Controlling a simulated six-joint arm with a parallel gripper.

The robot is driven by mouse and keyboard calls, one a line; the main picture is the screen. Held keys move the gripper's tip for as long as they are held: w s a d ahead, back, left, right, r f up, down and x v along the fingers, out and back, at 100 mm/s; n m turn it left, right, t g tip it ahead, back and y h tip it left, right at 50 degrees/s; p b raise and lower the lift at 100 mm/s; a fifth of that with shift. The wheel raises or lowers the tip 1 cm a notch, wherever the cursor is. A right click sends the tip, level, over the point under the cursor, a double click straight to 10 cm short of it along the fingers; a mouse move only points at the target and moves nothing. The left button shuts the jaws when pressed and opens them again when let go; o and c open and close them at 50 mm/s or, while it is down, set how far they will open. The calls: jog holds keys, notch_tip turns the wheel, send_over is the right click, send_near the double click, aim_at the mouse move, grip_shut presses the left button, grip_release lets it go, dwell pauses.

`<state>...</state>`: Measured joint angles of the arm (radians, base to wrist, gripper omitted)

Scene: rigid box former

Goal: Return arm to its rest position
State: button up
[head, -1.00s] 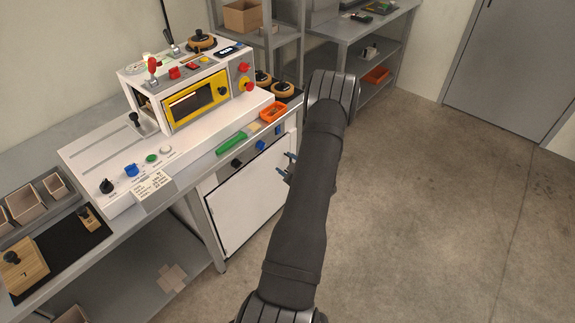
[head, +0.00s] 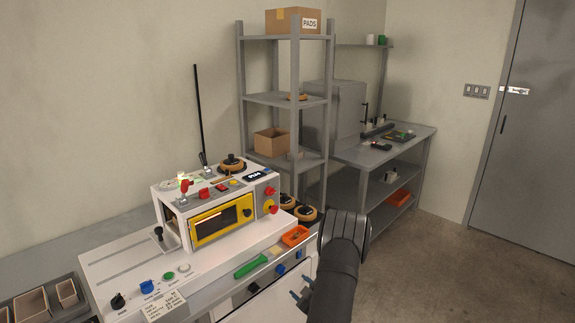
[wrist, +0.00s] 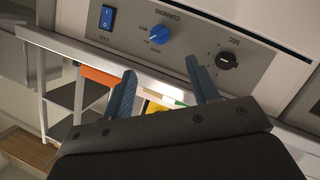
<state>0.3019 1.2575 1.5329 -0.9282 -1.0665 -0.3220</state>
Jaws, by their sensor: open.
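My gripper (head: 299,300) shows at the lower middle of the head view, its blue fingertips in front of the lower panel of the machine's bench, partly hidden by my dark arm. In the wrist view my gripper (wrist: 162,88) has its two blue fingers spread apart with nothing between them. Beyond the fingers is a grey control panel (wrist: 190,62) with a blue knob (wrist: 160,34), a black knob (wrist: 226,61) and a blue switch (wrist: 107,17). The fingers seem apart from the panel, though the exact gap is hard to tell.
The white box-forming machine (head: 170,203) with a yellow-framed window stands on the bench to the left. An orange tray (head: 295,237) and a green-handled tool (head: 251,268) lie along the bench's front edge. A grey shelf rack (head: 241,100) stands behind. Open floor (head: 425,270) lies to the right.

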aim_at(283, 272)
jog(key=x, duration=1.3)
jog(key=shift+s+d+r, duration=0.1)
jog(key=shift+s, duration=0.05)
